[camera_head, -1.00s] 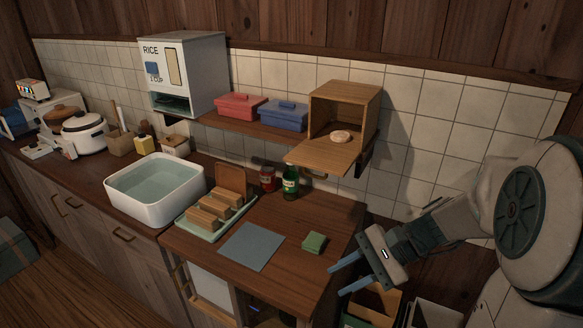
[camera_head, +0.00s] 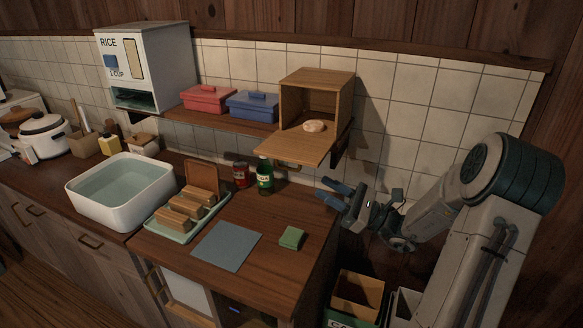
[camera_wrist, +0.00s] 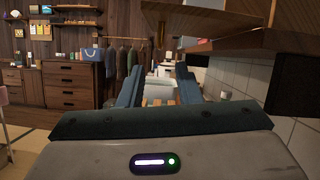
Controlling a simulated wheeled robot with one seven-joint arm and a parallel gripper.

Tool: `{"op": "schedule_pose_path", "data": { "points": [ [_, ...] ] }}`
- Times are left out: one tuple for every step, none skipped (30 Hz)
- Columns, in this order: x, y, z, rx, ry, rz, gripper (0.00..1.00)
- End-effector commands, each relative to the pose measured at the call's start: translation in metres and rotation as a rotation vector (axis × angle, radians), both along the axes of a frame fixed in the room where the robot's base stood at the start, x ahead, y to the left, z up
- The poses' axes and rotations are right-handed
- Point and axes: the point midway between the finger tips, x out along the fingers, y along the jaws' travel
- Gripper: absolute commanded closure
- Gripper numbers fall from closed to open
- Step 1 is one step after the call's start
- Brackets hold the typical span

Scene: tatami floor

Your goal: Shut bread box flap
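The wooden bread box (camera_head: 318,95) stands on the wall shelf at its right end. Its flap (camera_head: 294,145) hangs open, lying roughly flat and jutting out over the counter. A round bread roll (camera_head: 314,126) rests inside near the opening. My gripper (camera_head: 327,192) is below and to the right of the flap, apart from it, with its blue fingers spread and empty. In the wrist view the open fingers (camera_wrist: 158,85) point along the wall, and the underside of a wooden board, seemingly the flap (camera_wrist: 235,42), shows at the upper right.
Red (camera_head: 208,98) and blue (camera_head: 252,105) lidded boxes sit left on the shelf. Below are bottles (camera_head: 265,176), a bread tray (camera_head: 180,217), a grey mat (camera_head: 227,246) and a green sponge (camera_head: 291,238). The counter's right part is mostly clear. Open bins (camera_head: 358,292) stand right of it.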

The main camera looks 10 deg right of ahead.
Motion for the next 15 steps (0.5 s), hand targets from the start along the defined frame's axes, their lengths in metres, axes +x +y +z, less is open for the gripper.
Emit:
{"op": "schedule_pose_path", "data": {
  "points": [
    [0.006,0.011,0.007,0.000,-0.002,0.007,0.69],
    [0.009,0.017,0.009,-0.001,-0.001,0.007,0.69],
    [0.013,0.024,0.013,-0.001,-0.001,0.007,0.69],
    [0.016,0.029,0.015,-0.001,-0.001,0.008,0.69],
    [0.020,0.035,0.018,-0.002,-0.001,0.008,0.69],
    [0.024,0.041,0.021,-0.001,-0.001,0.006,0.69],
    [0.026,0.045,0.023,-0.002,-0.001,0.007,0.69],
    [0.030,0.050,0.025,-0.002,-0.001,0.005,0.69],
    [0.033,0.055,0.028,-0.002,-0.001,0.005,0.69],
    [0.036,0.059,0.030,-0.002,-0.002,0.004,0.69],
    [0.038,0.063,0.032,-0.002,-0.002,0.003,0.69],
    [0.041,0.067,0.034,-0.002,-0.001,0.002,0.69],
    [0.043,0.070,0.035,-0.003,-0.002,0.002,0.69],
    [0.045,0.072,0.036,-0.003,-0.002,0.002,0.69],
    [0.047,0.075,0.038,-0.002,-0.001,0.001,0.69]
  ]
}}
